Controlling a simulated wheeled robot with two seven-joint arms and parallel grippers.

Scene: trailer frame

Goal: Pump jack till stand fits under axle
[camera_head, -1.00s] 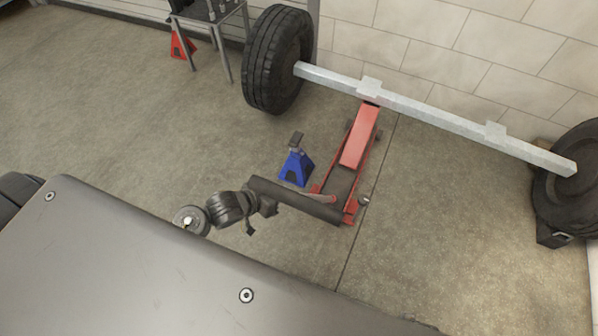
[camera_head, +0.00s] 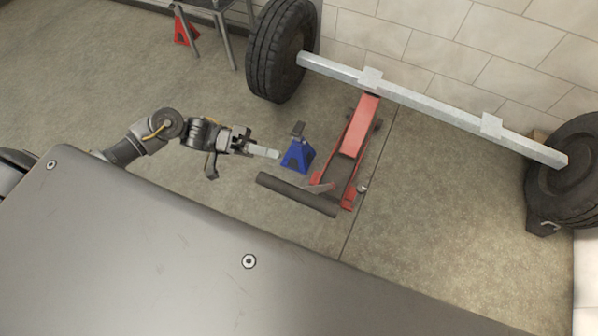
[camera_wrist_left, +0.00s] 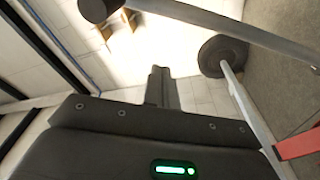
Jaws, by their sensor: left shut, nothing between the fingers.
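The red floor jack (camera_head: 352,145) stands on the floor with its front end under the grey axle (camera_head: 430,106). Its dark handle bar (camera_head: 297,195) lies low across the jack's rear, pointing left. The blue jack stand (camera_head: 297,156) stands upright left of the jack, clear of the axle. My left gripper (camera_head: 268,152) is shut and empty, just left of the stand; I cannot tell whether it touches it. In the left wrist view the shut fingers (camera_wrist_left: 161,85) point away from the camera, and a red part (camera_wrist_left: 298,145) shows at the right edge. My right gripper is not in view.
Tyres at the left (camera_head: 280,50) and right (camera_head: 570,175) stand at the axle's ends. A second, red stand (camera_head: 184,30) is by a metal-legged table at the top left. A tiled wall (camera_head: 480,45) runs behind the axle. The floor right of the jack is clear.

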